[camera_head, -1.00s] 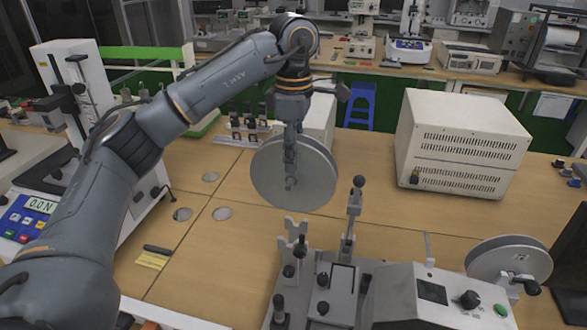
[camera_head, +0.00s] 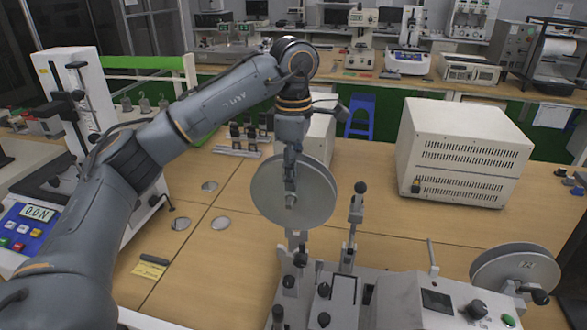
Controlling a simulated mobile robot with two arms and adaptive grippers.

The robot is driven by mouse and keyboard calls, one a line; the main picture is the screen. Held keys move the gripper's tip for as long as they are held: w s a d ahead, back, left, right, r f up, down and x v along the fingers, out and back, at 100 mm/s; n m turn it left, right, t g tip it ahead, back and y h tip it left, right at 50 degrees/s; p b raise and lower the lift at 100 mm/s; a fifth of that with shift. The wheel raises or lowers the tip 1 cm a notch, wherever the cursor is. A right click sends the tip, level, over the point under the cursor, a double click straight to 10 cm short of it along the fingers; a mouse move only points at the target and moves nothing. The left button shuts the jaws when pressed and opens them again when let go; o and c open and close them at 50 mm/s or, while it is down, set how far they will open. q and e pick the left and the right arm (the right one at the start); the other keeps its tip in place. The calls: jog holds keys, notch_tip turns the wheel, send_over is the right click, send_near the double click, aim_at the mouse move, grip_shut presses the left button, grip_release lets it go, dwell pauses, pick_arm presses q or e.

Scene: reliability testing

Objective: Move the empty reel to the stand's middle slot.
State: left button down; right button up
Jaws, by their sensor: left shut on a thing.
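My left gripper (camera_head: 290,194) is shut on the empty reel (camera_head: 265,192), a flat grey disc. It holds the reel upright near its hub, above the front bench machine. The lower rim of the reel overlaps the top of a pale forked post (camera_head: 297,240) on the machine in this view. I cannot tell whether they touch, and the fork's notch is hidden behind the reel. Which slot is the middle one is not clear. A second grey reel (camera_head: 497,266) sits at the machine's right end. My right gripper is not in view.
A black-knobbed lever (camera_head: 355,215) stands close to the right of the held reel. A large beige box (camera_head: 465,150) is behind at right. A force tester (camera_head: 75,100) stands at left. The wooden bench (camera_head: 215,255) is mostly clear left of the machine.

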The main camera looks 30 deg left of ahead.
aim_at(293, 211)
pick_arm(q)
jog(key=shift+f+b, duration=3)
jog(key=shift+f, duration=2.1)
